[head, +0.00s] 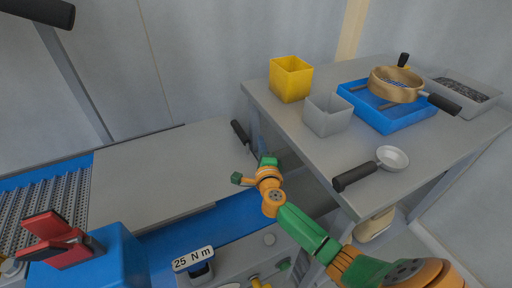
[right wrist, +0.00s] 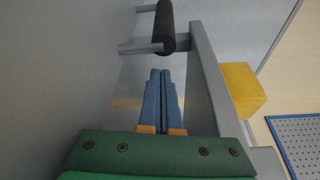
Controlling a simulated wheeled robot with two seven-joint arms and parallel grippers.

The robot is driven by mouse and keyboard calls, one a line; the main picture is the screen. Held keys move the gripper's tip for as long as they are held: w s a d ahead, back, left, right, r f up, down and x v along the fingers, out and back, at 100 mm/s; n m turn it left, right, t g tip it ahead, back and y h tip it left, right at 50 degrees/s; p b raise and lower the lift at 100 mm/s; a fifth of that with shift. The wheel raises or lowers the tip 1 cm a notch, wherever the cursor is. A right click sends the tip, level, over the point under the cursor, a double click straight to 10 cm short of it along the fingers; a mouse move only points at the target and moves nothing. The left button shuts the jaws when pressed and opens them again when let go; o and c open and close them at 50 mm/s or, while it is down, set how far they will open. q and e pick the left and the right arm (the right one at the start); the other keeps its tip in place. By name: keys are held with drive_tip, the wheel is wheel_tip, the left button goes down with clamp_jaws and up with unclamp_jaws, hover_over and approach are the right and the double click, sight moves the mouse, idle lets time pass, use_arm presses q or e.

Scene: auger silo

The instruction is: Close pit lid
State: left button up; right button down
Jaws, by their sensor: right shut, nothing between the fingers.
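The pit lid looks to be the flat grey panel (head: 165,165) on the blue-framed machine, lying beside a perforated grate (head: 45,215). A black bar handle (head: 240,132) stands near its right end; the right wrist view shows the handle (right wrist: 165,27) on grey posts. My right gripper (head: 257,143) is shut and empty, close to the handle in the head view. In the wrist view its blue fingers (right wrist: 162,98) point toward the handle, with a gap in the picture between them. My left gripper is not in view.
A grey table at the right (head: 290,125) holds a yellow bin (head: 291,80), a grey bin (head: 327,115), a blue tray (head: 410,118) with a sieve, and a black-handled scoop (head: 392,158). A red lever (head: 45,225) tops a blue box. Another black handle (head: 38,10) shows upper left.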

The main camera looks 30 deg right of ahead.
sight(226, 166)
drive_tip(key=shift+a+r, duration=0.25)
drive_tip(key=shift+a, duration=0.7)
drive_tip(key=a, duration=0.9)
drive_tip(key=shift+w+a, duration=0.25)
drive_tip(key=shift+a, duration=0.1)
